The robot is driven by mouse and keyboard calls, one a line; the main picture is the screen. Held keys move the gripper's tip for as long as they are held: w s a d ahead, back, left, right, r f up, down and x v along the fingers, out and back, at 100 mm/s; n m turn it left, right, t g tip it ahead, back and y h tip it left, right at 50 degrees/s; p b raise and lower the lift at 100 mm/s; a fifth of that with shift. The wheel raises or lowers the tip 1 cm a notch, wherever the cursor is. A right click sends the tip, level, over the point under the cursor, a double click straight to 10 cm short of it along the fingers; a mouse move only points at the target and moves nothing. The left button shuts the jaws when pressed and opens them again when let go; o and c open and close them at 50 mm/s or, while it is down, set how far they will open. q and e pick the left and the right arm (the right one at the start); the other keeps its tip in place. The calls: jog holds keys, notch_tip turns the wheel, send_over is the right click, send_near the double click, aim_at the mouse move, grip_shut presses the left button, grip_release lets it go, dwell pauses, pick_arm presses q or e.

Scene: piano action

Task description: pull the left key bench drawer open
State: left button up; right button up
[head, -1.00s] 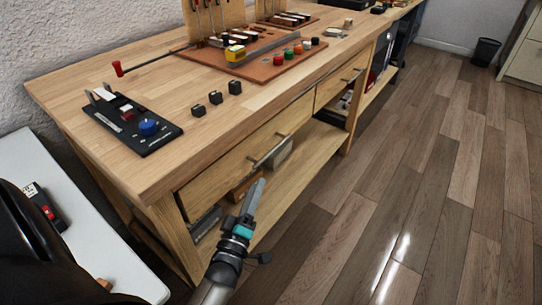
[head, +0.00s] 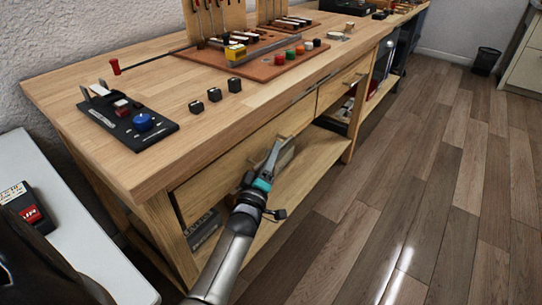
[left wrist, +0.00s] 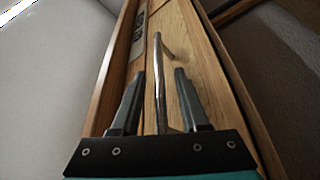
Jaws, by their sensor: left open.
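The left key bench drawer (head: 215,182) has a plain wooden front under the bench top and looks shut. Its metal bar handle is mostly hidden behind my left gripper (head: 273,152) in the head view. In the left wrist view the handle (left wrist: 160,65) runs lengthwise between the two spread fingers of my left gripper (left wrist: 159,74), in front of the wooden drawer front (left wrist: 184,62). The fingers are open, one on each side of the bar, with a gap visible on both sides. My right gripper is not in view.
The wooden bench top (head: 165,90) carries a black device with a blue knob (head: 130,118), several small black blocks and a brown board (head: 268,68). A lower shelf (head: 310,160) lies under the drawer. A white table (head: 60,205) stands at left. The floor at right is clear.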

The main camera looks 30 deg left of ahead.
pick_arm(q)
grip_shut()
dwell(0.4)
dwell(1.1)
